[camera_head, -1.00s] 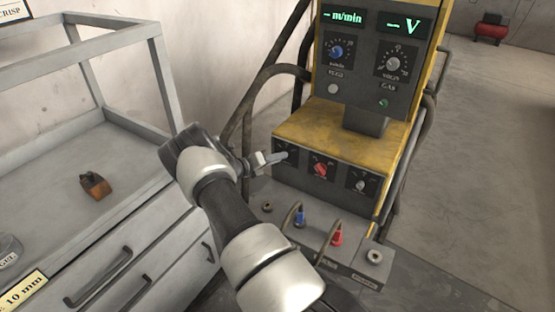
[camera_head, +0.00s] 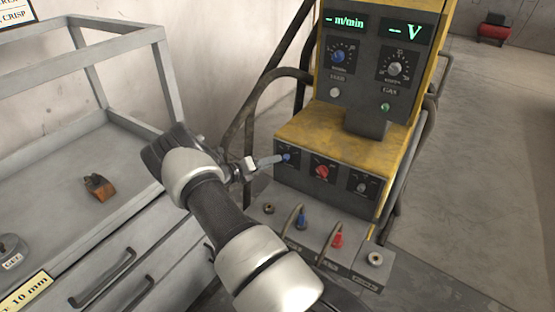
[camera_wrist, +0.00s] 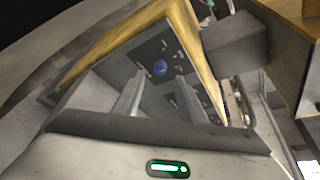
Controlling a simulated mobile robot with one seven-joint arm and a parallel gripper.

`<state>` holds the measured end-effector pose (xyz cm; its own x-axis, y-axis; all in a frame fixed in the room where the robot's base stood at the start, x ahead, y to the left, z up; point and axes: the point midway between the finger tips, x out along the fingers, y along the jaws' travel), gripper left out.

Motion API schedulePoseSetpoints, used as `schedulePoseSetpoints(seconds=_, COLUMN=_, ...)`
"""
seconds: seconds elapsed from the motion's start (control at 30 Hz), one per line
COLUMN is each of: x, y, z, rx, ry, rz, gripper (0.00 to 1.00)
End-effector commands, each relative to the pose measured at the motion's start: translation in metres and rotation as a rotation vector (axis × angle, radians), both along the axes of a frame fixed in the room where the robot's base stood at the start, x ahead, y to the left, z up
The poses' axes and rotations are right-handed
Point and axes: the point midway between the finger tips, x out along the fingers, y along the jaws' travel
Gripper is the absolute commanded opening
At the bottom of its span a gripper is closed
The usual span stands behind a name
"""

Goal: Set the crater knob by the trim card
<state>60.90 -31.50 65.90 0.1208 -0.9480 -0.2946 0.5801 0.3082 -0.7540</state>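A yellow and black welding machine (camera_head: 290,128) has three knobs on its lower front panel: a blue knob (camera_head: 286,157) at left, a red knob (camera_head: 321,171) in the middle and a grey knob (camera_head: 361,186) at right. Their labels are too small to read, so I cannot tell which is the crater knob. My gripper (camera_head: 272,160) is just in front of the blue knob. In the wrist view my gripper (camera_wrist: 160,78) is open, its two fingers apart, with the blue knob (camera_wrist: 160,68) showing beyond and between the tips.
The upper panel has a blue knob (camera_head: 338,56), a grey knob (camera_head: 395,68) and displays. Cables with blue (camera_head: 302,220) and red (camera_head: 337,240) plugs stand below the lower panel. A grey drawer bench (camera_head: 60,232) with a frame stands left. Open floor lies right.

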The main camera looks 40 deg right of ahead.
Motion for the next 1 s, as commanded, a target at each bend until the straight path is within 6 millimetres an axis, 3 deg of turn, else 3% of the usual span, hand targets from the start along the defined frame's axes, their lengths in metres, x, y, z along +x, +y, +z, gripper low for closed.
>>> schedulePoseSetpoints(seconds=0.3, x=-0.009, y=0.076, z=0.026, rx=0.000, ry=0.000, rz=0.003, gripper=0.38)
schedulePoseSetpoints(seconds=0.5, x=-0.013, y=0.106, z=0.035, rx=-0.001, ry=0.000, rz=0.001, gripper=0.38)
schedulePoseSetpoints(seconds=0.7, x=-0.015, y=0.117, z=0.037, rx=0.000, ry=0.001, rz=0.000, gripper=0.38)
schedulePoseSetpoints(seconds=1.0, x=-0.015, y=0.118, z=0.037, rx=0.000, ry=0.000, rz=0.000, gripper=0.38)
